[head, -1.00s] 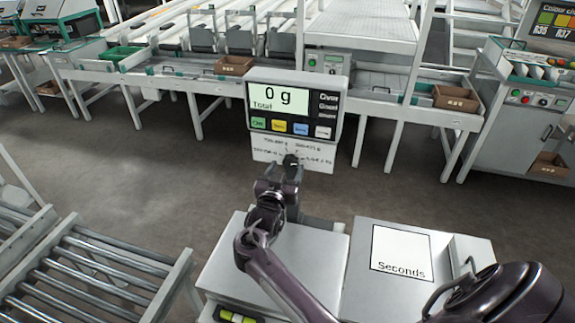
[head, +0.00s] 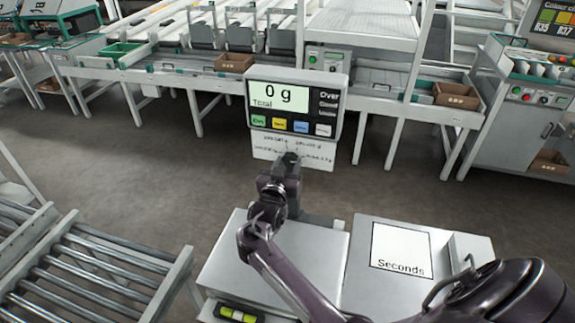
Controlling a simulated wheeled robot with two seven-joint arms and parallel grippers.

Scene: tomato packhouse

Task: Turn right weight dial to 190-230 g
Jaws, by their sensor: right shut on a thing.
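The weight dial (head: 291,156) is a small dark knob on the white plate (head: 262,147) under the scale display. Most of it is hidden behind my right gripper. My right gripper (head: 288,164) is shut on the dial, with its arm coming in from the lower right. The small print around the dial is too blurred to read, so the setting cannot be told. The scale display (head: 280,97) reads 0 g Total, with Over and other labels at its right. My left gripper is not in view.
The scale's grey platform (head: 310,260) lies below the display. A bench with a Seconds label (head: 401,252) stands to its right. A roller conveyor (head: 90,270) is at lower left. Sorting tables with brown boxes (head: 234,62) stand behind, across open floor (head: 130,165).

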